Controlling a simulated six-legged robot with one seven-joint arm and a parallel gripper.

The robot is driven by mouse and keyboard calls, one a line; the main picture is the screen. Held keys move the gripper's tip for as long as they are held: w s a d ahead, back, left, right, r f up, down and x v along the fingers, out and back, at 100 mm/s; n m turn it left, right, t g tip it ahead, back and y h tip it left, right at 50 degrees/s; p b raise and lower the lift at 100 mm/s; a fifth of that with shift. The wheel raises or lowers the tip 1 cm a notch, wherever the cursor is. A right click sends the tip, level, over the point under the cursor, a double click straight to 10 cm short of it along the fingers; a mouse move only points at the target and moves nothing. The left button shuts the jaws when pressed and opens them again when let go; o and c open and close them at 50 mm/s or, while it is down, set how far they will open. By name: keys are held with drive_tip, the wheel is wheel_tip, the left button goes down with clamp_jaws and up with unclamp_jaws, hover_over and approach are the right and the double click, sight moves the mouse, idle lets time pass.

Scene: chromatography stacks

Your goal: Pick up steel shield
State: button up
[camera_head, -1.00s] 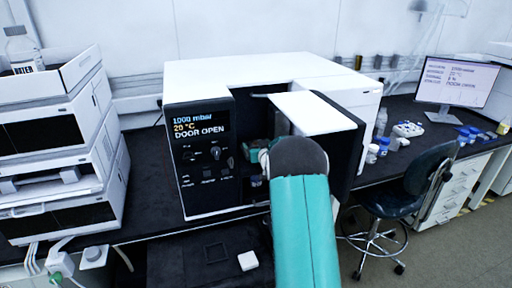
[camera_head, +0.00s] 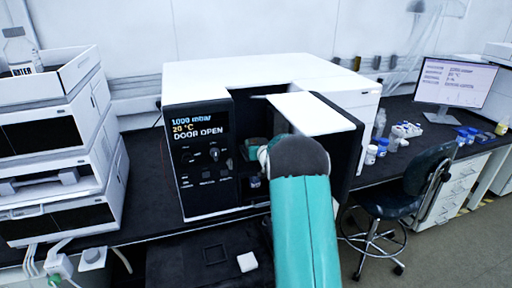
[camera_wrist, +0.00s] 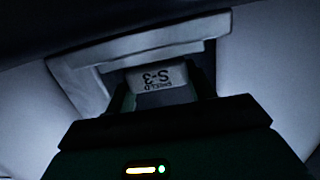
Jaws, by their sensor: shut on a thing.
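The steel shield (camera_wrist: 156,75) shows in the wrist view as a pale piece with a label reading "SHIELD S-3", upside down. My gripper (camera_wrist: 162,98) is shut on it, with a dark finger at each side. The surroundings in that view are dim, and the shield's full outline is hard to make out. In the head view my teal arm reaches into the open chamber of the white and black instrument (camera_head: 270,72). My gripper is mostly hidden there behind my arm, and I cannot make out the shield.
The instrument's panel (camera_head: 205,150) reads "1000 mbar, 20 °C, DOOR OPEN". Its door and chamber walls stand close around my arm. A white stack of modules (camera_head: 60,140) is at left. A stool (camera_head: 410,190) is at right. A small white block (camera_head: 247,262) lies in front.

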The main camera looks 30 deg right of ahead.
drive_tip(key=shift+r, duration=0.8)
drive_tip(key=shift+s+r, duration=0.2)
drive_tip(key=shift+s, duration=0.05)
drive_tip(key=f+v, duration=0.2)
drive_tip(key=v, duration=1.5)
drive_tip(key=shift+s+f, duration=0.4)
drive_tip(key=shift+s, duration=0.1)
